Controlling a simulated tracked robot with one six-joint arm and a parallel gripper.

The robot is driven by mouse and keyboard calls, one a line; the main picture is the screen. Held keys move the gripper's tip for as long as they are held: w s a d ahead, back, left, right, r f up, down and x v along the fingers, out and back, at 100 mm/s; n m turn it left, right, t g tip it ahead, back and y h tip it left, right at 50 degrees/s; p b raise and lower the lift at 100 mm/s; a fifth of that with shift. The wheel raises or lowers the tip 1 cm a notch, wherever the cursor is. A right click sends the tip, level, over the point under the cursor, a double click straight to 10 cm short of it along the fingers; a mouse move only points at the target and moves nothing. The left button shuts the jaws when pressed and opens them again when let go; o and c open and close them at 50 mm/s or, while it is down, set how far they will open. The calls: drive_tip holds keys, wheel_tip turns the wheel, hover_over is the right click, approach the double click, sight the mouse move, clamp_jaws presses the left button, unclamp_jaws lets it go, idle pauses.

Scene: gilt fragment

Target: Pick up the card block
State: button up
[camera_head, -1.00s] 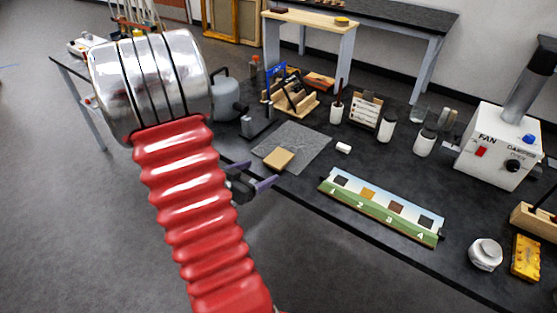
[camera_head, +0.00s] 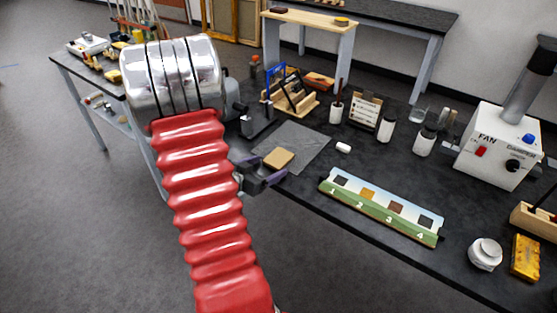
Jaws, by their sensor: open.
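A flat tan block (camera_head: 279,159), which looks like the card block, lies on the front part of a grey sheet (camera_head: 307,141) on the black bench. My gripper (camera_head: 268,172) has dark purple-grey fingers. It is open at the bench's front edge, just left of and in front of the tan block in the picture. Nothing shows between the fingers. Whether a finger touches the block, and how high the gripper is above the bench, I cannot tell.
A numbered strip (camera_head: 382,207) with small coloured squares lies right of the sheet, and a small white piece (camera_head: 343,147) lies beside the sheet. Wooden racks, bottles and a white fan box (camera_head: 499,146) stand further back and right.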

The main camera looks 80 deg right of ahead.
drive_tip(key=shift+c, duration=0.3)
drive_tip(key=c, duration=1.1)
drive_tip(key=shift+r, duration=0.1)
wheel_tip(320, 180, up, 10)
idle(0.4)
